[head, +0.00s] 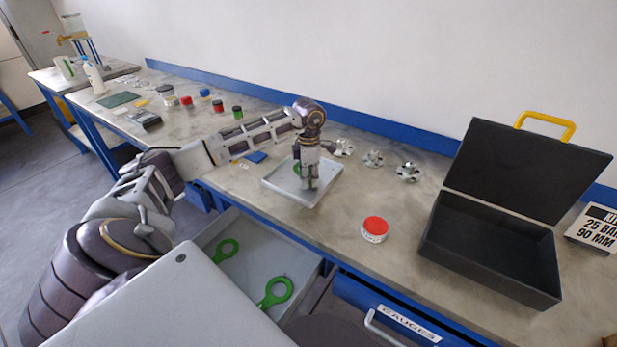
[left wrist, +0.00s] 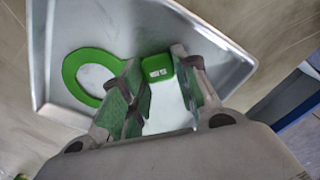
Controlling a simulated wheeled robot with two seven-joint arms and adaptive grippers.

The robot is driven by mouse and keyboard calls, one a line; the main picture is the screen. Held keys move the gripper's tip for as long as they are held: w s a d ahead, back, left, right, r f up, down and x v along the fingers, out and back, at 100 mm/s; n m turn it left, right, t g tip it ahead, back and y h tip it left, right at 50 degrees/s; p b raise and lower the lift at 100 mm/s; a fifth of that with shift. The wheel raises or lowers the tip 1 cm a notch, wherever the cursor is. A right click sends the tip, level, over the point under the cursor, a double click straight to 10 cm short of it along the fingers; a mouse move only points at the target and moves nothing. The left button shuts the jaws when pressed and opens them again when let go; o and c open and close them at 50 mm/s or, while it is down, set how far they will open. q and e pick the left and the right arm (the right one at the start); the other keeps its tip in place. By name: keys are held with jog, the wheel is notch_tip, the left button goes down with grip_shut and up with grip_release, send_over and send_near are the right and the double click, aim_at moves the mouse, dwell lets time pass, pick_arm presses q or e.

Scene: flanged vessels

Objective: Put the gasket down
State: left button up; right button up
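In the head view the left gripper (head: 309,186) is low over the tray (head: 275,187). Part of the green gasket (head: 297,169) shows beside it, the rest hidden. I cannot tell whether the gasket touches the tray floor. My right gripper is out of view.
Flanged fittings (head: 373,158) stand behind the tray to the right. A red-lidded tub (head: 375,229) and an open black case (head: 490,245) are further right. An open drawer (head: 257,255) below holds two green ring-shaped pieces (head: 276,292). The bench between tray and tub is clear.

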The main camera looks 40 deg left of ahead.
pick_arm(q)
jog(key=o, duration=0.4)
jog(key=shift+c, duration=0.2)
jog(key=shift+r, duration=0.15)
notch_tip(320, 180, up, 12)
dwell(0.6)
dwell(0.4)
